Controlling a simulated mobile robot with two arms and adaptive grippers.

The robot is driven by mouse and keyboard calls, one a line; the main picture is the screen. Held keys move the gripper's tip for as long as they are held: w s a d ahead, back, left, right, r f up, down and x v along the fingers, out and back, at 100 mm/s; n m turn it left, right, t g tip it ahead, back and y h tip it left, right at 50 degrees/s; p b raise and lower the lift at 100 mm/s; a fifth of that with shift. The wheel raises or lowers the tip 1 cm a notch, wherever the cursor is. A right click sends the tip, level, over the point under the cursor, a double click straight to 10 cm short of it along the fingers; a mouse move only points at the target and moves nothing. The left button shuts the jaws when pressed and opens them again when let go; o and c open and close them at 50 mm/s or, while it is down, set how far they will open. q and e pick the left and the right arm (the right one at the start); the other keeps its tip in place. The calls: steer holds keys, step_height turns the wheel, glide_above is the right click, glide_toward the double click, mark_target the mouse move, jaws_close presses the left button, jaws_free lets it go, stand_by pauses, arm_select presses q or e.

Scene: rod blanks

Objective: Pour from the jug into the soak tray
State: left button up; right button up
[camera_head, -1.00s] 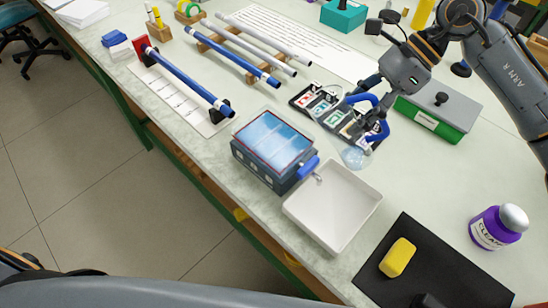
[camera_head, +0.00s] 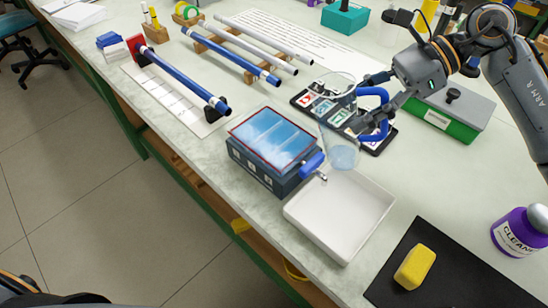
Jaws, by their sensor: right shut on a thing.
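The jug (camera_head: 337,122) is clear, with a blue handle (camera_head: 374,114) and a little pale blue liquid low inside. My right gripper (camera_head: 368,104) is shut on the handle, to the right of the jug body. The jug looks roughly upright, just behind the back edge of the soak tray (camera_head: 330,225). The soak tray is white, shallow and rectangular, and looks empty. My left gripper is not in view.
A dark box with a blue top (camera_head: 270,140) and a small tap stands left of the tray. A black mat with a yellow sponge (camera_head: 415,267) lies to the right, with a purple cleaner bottle (camera_head: 518,235). A green-and-grey case (camera_head: 450,112) stands behind.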

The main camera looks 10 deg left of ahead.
steer(key=shift+a+f, duration=0.1)
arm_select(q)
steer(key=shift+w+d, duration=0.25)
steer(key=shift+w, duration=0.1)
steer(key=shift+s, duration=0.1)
arm_select(e)
steer(key=shift+r, duration=0.2)
steer(key=shift+r+p, duration=1.05)
steer(key=shift+r, duration=0.8)
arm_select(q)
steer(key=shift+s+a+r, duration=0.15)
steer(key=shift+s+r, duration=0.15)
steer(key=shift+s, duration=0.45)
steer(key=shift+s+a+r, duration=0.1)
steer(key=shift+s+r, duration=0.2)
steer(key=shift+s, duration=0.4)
arm_select(e)
steer(key=shift+r, duration=0.6)
